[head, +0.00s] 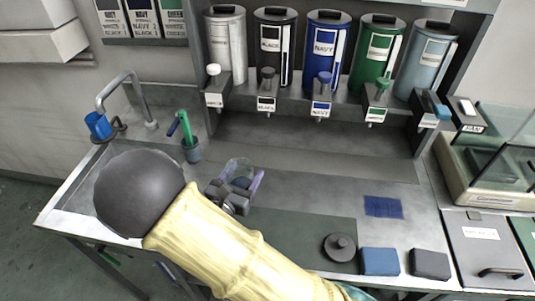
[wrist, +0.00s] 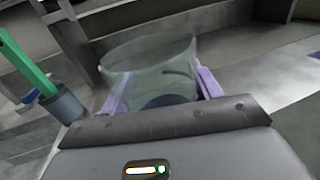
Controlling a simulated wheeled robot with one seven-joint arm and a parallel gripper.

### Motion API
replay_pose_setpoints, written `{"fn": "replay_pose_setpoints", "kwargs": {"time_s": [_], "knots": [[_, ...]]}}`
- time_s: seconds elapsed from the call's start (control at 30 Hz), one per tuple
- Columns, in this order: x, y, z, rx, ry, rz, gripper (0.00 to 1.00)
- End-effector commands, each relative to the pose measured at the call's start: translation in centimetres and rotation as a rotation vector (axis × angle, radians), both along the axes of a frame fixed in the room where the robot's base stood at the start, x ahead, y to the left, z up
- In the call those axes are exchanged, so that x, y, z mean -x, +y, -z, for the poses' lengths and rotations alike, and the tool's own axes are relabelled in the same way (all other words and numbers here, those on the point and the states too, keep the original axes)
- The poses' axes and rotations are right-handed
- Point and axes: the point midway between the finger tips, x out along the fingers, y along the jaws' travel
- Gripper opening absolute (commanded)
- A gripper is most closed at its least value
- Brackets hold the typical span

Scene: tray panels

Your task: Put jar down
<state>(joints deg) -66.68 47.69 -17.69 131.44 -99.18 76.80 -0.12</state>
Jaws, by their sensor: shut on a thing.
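A clear jar (head: 238,168) with a bluish bottom is between the lilac fingers of my gripper (head: 241,185), near the left middle of the grey bench. In the wrist view the jar (wrist: 150,70) stands between the two fingers (wrist: 160,92), which are shut on it from both sides. Its open rim is visible and it looks empty apart from a dark bluish patch low down. Whether its base touches the bench is hidden by my gripper. A dark round lid with a knob (head: 340,246) lies on the dark green mat (head: 300,232).
A grey cup with green and blue sticks (head: 191,150) stands just left of the jar. Several coloured dispensers (head: 326,50) line the back. A blue block (head: 379,262), a dark block (head: 429,264) and a navy patch (head: 383,207) lie right. A glass-sided scale (head: 490,160) stands far right.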

Motion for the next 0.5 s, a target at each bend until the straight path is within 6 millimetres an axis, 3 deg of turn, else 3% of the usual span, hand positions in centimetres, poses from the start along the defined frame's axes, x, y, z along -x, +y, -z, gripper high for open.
{"fn": "replay_pose_setpoints", "kwargs": {"time_s": [0.5], "knots": [[-9.3,-4.7,-0.2,0.001,-0.003,0.005,0.26]]}}
